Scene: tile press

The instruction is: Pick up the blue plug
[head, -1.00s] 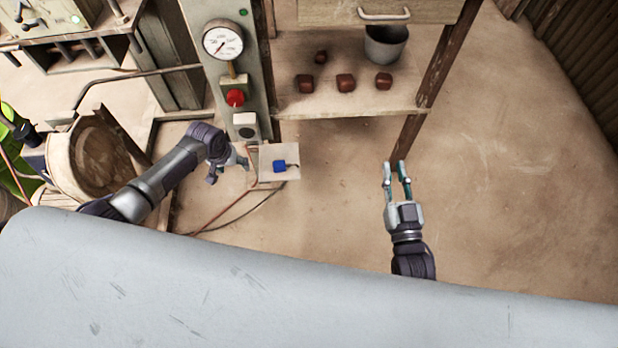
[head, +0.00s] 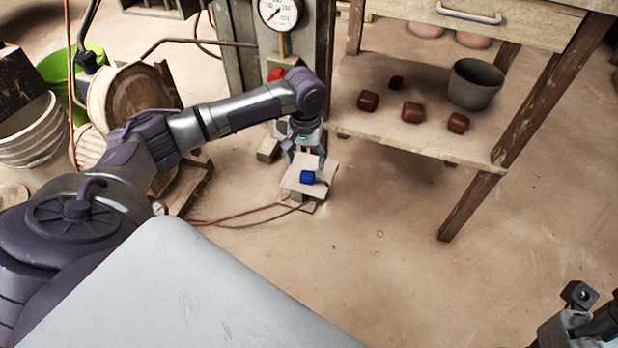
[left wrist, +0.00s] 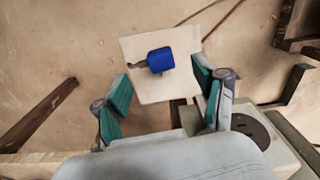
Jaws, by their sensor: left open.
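The blue plug (head: 307,177) lies on a small pale square plate (head: 289,184) low beside the foot of the press. The left wrist view shows the plug (left wrist: 160,60) on the pale plate (left wrist: 151,94), with a short dark stub at its left side. My left gripper (head: 306,161) is open and empty, just behind and above the plug in the head view. In the left wrist view its two fingers (left wrist: 162,90) are spread wide, with the plug beyond the tips and between their lines. My right gripper (head: 580,318) is partly cut off at the lower right corner, and its jaws are unclear.
A wooden shelf (head: 375,135) at the right holds several red-brown blocks (head: 412,112) and a grey pot (head: 475,84). The press column with gauge (head: 280,12) and red button (head: 277,74) stands behind my left arm. Cables (head: 240,217) lie on the floor.

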